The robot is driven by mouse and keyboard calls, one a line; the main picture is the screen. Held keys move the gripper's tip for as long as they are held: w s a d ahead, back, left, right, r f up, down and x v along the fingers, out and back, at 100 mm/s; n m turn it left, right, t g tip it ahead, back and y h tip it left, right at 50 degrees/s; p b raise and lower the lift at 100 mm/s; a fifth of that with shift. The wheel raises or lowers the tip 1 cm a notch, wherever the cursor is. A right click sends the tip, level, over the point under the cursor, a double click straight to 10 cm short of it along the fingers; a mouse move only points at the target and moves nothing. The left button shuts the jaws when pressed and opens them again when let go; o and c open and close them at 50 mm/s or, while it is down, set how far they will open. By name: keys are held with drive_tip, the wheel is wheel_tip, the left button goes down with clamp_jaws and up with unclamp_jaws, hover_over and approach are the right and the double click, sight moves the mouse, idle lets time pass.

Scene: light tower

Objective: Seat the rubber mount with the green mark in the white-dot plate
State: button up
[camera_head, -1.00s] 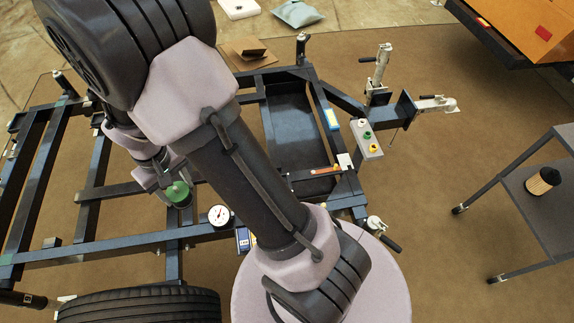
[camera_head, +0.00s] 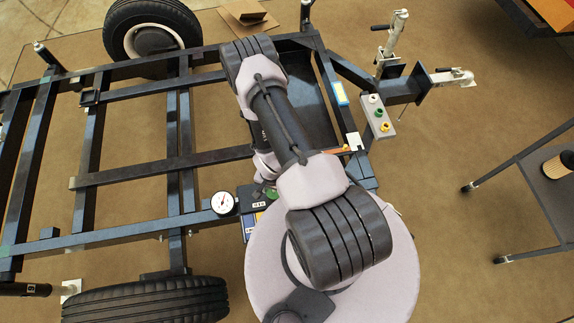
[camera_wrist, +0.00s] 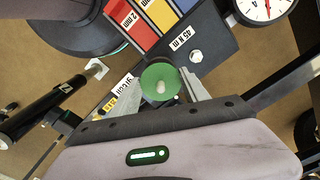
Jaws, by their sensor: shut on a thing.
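The rubber mount with the green mark (camera_wrist: 160,83) shows its round green top with a pale stud at its middle in the wrist view. My gripper (camera_wrist: 158,92) is shut on it, with a grey finger on each side. In the head view a bit of green (camera_head: 271,193) shows beside my wrist, mostly hidden by my arm. The mount is over or near a dark plate (camera_wrist: 215,42) with a bolt and a "45 N m" label; I cannot tell whether it touches. I cannot make out a white-dot plate for certain.
A red, yellow and blue block (camera_wrist: 155,22) and a dial gauge (camera_head: 223,202) are close by. A grey box (camera_head: 378,117) with white, green and yellow round tops is on the frame's right. Dark frame beams (camera_head: 150,165) and a tyre (camera_head: 145,300) lie left.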

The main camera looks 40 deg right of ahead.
drive_tip(key=w+d+b, duration=0.1)
drive_tip(key=w+d, duration=0.1)
drive_tip(key=d, duration=0.2)
drive_tip(key=w+d+f+b, duration=0.1)
drive_tip(key=w+d+b, duration=0.1)
drive_tip(key=w+d, duration=0.1)
drive_tip(key=w+d+b, duration=0.2)
drive_tip(key=d, duration=0.4)
drive_tip(key=shift+w+d+f, duration=0.1)
drive_tip(key=shift+w+f, duration=0.2)
drive_tip(key=shift+f, duration=0.1)
drive_tip(key=shift+w+d+f, duration=0.1)
drive_tip(key=shift+d+f, duration=0.05)
drive_tip(key=shift+d, duration=0.05)
drive_tip(key=shift+f+b, duration=1.25)
drive_tip(key=shift+f, duration=0.4)
drive_tip(key=o, duration=1.6)
drive_tip(key=shift+r, duration=0.1)
